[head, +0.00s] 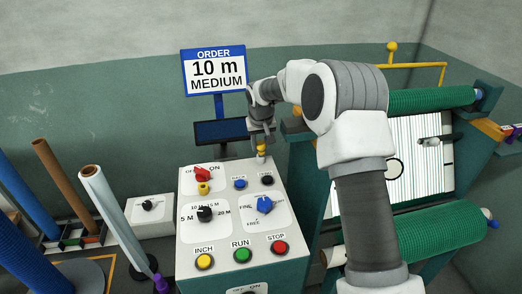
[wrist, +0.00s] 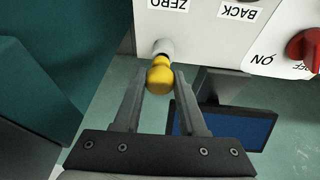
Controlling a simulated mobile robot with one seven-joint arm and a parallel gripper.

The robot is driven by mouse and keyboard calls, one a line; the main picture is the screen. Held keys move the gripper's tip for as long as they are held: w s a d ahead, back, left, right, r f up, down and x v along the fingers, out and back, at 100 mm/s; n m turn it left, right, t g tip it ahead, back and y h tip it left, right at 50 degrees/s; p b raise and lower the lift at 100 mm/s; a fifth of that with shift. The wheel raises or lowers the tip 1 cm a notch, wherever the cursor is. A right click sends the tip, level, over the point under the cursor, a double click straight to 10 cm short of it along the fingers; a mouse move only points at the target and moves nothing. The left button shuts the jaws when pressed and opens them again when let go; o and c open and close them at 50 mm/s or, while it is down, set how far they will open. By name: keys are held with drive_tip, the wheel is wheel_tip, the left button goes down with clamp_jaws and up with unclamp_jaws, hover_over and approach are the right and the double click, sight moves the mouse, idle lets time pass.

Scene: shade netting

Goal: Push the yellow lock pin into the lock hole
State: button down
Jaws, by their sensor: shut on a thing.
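A yellow pin (wrist: 160,76) with a rounded head and a pale grey collar shows between my fingers in the wrist view. It is at the panel edge beside the ZERO label, and I take it for the lock pin. My gripper (wrist: 159,84) is shut on its yellow head. In the head view my gripper (head: 261,139) is over the back right of the control box (head: 223,226), with the yellow pin (head: 261,150) just below it. I cannot make out the lock hole or how deep the pin sits.
The box top carries a red switch (head: 202,174), a small yellow knob (head: 203,188), black and blue dials, and INCH, RUN and STOP buttons. A dark screen (head: 220,132) stands behind. Green netting rollers (head: 440,232) are at right, and rolls (head: 112,210) at left.

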sight(261, 143)
drive_tip(key=shift+r, duration=0.4)
drive_tip(key=shift+r+p, duration=1.25)
drive_tip(key=shift+r, duration=0.55)
drive_tip(key=shift+r, duration=0.1)
drive_tip(key=shift+r+p, duration=1.25)
drive_tip(key=shift+r, duration=0.7)
